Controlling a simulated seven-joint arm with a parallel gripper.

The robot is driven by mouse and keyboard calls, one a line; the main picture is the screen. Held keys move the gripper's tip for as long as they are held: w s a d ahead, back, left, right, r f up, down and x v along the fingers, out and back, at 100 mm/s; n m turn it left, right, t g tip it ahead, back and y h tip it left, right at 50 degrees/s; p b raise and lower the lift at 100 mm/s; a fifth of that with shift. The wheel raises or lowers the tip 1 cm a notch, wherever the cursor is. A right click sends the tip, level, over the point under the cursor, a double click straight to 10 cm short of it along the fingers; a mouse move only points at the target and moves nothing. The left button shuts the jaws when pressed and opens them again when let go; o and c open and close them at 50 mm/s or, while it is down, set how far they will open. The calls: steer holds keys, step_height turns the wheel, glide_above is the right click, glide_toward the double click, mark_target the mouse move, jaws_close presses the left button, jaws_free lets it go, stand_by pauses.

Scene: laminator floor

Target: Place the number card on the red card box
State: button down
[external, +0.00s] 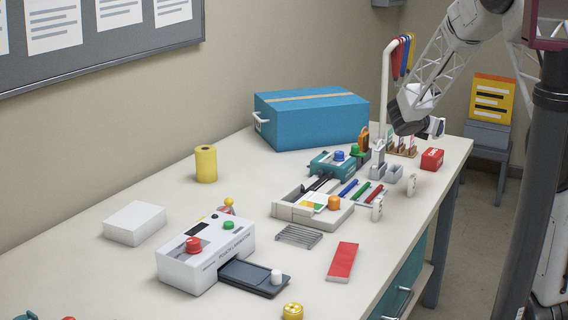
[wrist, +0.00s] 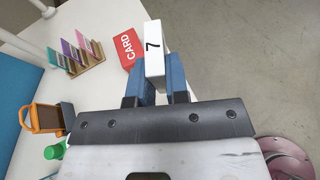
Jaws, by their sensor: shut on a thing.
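The number card (wrist: 154,42) is a white block with a black 7. In the wrist view it stands out between the blue fingers of my gripper (wrist: 157,82), which is shut on it. The red card box (wrist: 127,46), marked CARD in white, shows just left of the card, and the card hides part of its right side. In the external view the red box (external: 432,159) sits near the right edge of the table, and my gripper (external: 432,128) is above it. The card is too small to make out clearly there.
A wooden rack (wrist: 84,56) with coloured cards stands left of the red box. An orange-framed item (wrist: 41,118) is nearer. The blue case (external: 312,120) stands at the back. The table edge and floor lie right of the box.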

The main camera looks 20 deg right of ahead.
steer(key=s+d+f, duration=0.2)
steer(key=d+f, duration=0.1)
steer(key=f, duration=0.2)
steer(key=shift+g, duration=0.3)
steer(key=shift+w+f, duration=0.1)
glide_above(430, 153)
steer(key=shift+f, duration=0.75)
stand_by(0.3)
steer(key=shift+a+f, duration=0.1)
steer(key=shift+f, duration=1.65)
steer(key=shift+f, duration=0.1)
